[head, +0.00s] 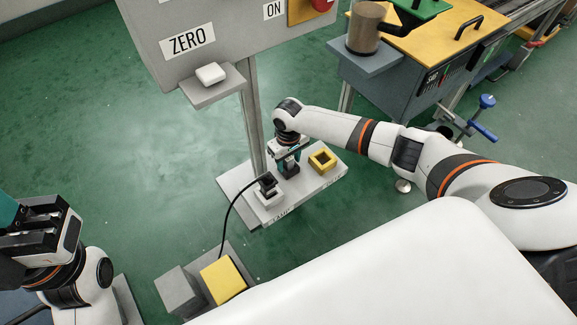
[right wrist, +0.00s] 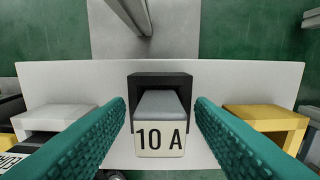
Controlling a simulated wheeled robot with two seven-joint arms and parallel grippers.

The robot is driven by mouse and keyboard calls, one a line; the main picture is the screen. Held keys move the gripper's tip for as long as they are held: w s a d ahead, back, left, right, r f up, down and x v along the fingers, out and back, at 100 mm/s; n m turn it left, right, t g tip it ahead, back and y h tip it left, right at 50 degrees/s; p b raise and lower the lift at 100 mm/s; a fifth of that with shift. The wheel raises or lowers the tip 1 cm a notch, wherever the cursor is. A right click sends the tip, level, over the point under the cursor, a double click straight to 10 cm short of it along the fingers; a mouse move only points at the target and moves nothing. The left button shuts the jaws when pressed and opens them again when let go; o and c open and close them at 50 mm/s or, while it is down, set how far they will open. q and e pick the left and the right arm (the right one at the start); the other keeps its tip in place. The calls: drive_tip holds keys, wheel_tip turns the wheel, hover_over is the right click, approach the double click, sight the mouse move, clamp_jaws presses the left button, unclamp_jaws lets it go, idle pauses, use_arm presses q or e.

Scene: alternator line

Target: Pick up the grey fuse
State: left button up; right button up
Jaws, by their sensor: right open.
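The grey fuse (right wrist: 160,105) shows in the right wrist view, with a pale "10 A" label (right wrist: 160,137) on its near face. It sits in a black holder (right wrist: 160,80) on a white board (right wrist: 225,80). My right gripper (right wrist: 160,125) is open, with one teal finger on each side of the fuse and a gap to each. In the head view my right gripper (head: 288,165) is low over the board (head: 238,178) and hides most of the fuse. My left gripper (head: 40,228) is at the far left, away from the board; its fingers are mostly out of view.
A yellow holder (head: 322,160) stands right of my right gripper, and a white holder (head: 268,193) with a black part and cable stands left. A grey post (head: 252,125) rises behind the board to the "ZERO" panel (head: 190,40). A yellow-topped block (head: 223,280) lies nearer.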

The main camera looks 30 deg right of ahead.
drive_tip(key=c, duration=1.1)
